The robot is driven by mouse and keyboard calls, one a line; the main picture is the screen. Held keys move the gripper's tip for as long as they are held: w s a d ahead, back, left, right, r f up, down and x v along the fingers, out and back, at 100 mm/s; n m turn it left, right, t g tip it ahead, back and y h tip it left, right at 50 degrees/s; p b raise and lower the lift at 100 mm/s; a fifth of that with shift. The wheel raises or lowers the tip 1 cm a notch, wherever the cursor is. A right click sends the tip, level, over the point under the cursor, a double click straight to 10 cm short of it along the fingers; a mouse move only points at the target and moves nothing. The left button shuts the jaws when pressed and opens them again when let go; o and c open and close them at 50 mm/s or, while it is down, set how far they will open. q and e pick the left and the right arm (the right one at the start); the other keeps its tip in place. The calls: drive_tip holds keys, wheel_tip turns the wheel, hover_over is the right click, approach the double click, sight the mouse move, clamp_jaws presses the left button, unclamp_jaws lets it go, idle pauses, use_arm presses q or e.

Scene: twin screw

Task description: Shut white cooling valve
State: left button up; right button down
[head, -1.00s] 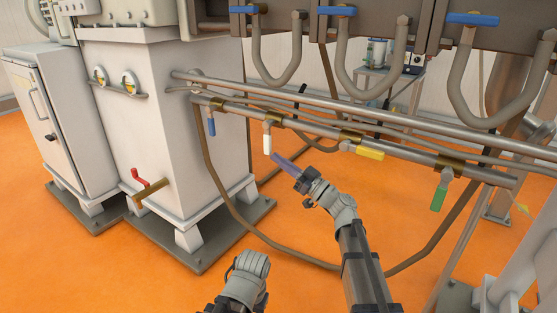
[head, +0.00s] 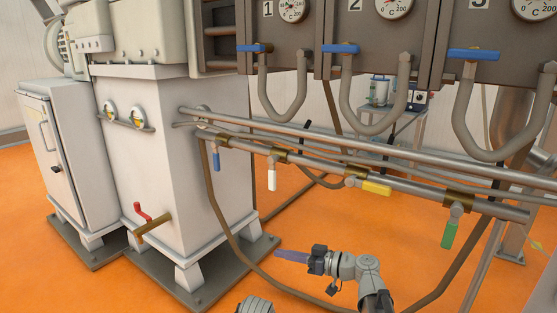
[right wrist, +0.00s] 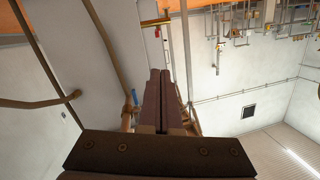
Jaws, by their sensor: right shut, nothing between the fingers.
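The white valve handle (head: 271,180) hangs straight down from its brass fitting on the lower pipe in the head view, and nothing touches it. My right gripper (head: 278,254) is below that handle, clear of it and of the pipes, pointing left with its long fingers together. In the right wrist view the fingers (right wrist: 160,72) lie side by side with nothing between them. I cannot make out the white handle in that view. My left gripper's fingers are not in view.
A blue handle (head: 217,161) hangs left of the white one. A yellow handle (head: 377,188) lies along the pipe and a green handle (head: 449,235) hangs at the right. A brown hose (head: 236,228) loops down beside the white cabinet (head: 165,165). Orange floor lies below.

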drive_tip(key=s+d+f+m+g+h, duration=0.2)
drive_tip(key=s+f+h, duration=0.25)
drive_tip(key=f, duration=0.25)
drive_tip(key=s+d+f+m+g+h, duration=0.1)
drive_tip(key=s+f+m+g+h, duration=0.2)
drive_tip(key=s+f, duration=0.35)
drive_tip(key=s+d+f+m+g+h, duration=0.1)
drive_tip(key=s+d+f+m+h, duration=0.15)
drive_tip(key=d+h, duration=0.2)
drive_tip(key=s+d+f+m+h, duration=0.2)
drive_tip(key=d+f+h, duration=0.1)
drive_tip(key=d, duration=0.3)
drive_tip(key=s+a+r+n+g+h+p, duration=0.1)
drive_tip(key=s+a+r+n+p, duration=0.3)
drive_tip(key=r+p, duration=0.8)
drive_tip(key=s+a+r+m+p, duration=0.1)
drive_tip(key=s+a+r+p, duration=0.1)
drive_tip(key=a+r+p, duration=0.65)
wheel_tip(320, 180, up, 40)
drive_tip(key=d+p, duration=0.2)
drive_tip(key=p, duration=3.8)
drive_tip(key=shift+w, duration=0.1)
